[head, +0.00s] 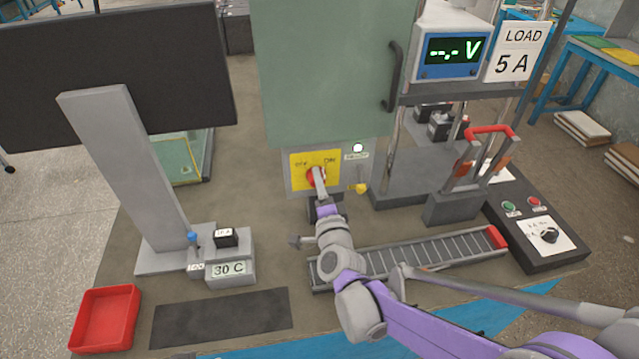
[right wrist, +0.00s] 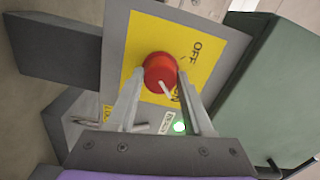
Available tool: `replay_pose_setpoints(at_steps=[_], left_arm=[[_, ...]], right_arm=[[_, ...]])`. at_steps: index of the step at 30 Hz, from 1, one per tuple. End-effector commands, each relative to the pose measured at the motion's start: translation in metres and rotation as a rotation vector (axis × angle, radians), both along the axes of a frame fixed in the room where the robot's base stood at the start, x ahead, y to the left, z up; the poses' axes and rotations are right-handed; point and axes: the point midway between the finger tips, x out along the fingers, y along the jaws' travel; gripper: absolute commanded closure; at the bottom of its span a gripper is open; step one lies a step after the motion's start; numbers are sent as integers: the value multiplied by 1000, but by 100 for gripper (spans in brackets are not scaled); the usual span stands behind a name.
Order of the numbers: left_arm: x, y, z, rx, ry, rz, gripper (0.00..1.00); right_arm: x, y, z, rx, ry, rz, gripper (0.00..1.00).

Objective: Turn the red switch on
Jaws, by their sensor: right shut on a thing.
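The red switch (head: 313,176) is a round knob on a yellow plate (head: 328,157) marked OFF at left and ON at right in the head view. My right gripper (head: 319,174) is at the switch and partly covers it. In the right wrist view, its two fingers are shut on the red switch (right wrist: 160,70), one on each side. The knob's white mark points down and right, toward the partly hidden ON label (right wrist: 177,93). A green lamp (right wrist: 180,127) beside the plate is lit; it also shows in the head view (head: 357,147). My left gripper is not in view.
A green cabinet door (head: 320,70) with a dark handle stands above the switch. A roller track (head: 430,255) with a red end lies below right. A control box (head: 535,230), a red tray (head: 106,318) and a 30 C block (head: 230,268) are on the table. The meter (head: 452,52) reads dashes.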

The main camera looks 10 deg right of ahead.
Motion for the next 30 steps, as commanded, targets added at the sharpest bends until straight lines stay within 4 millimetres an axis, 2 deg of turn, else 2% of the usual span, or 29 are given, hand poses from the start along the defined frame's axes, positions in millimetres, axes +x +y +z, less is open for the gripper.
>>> replay_pose_setpoints(at_steps=[11,12,16,26,30], left_arm=[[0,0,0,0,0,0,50],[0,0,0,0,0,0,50],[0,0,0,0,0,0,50],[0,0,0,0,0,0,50],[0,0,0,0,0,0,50]], right_arm=[[0,0,0,7,1,0,100],[0,0,0,7,1,0,43],[0,0,0,6,0,0,20],[-2,0,0,4,0,0,19],[-17,0,0,5,0,1,19]])
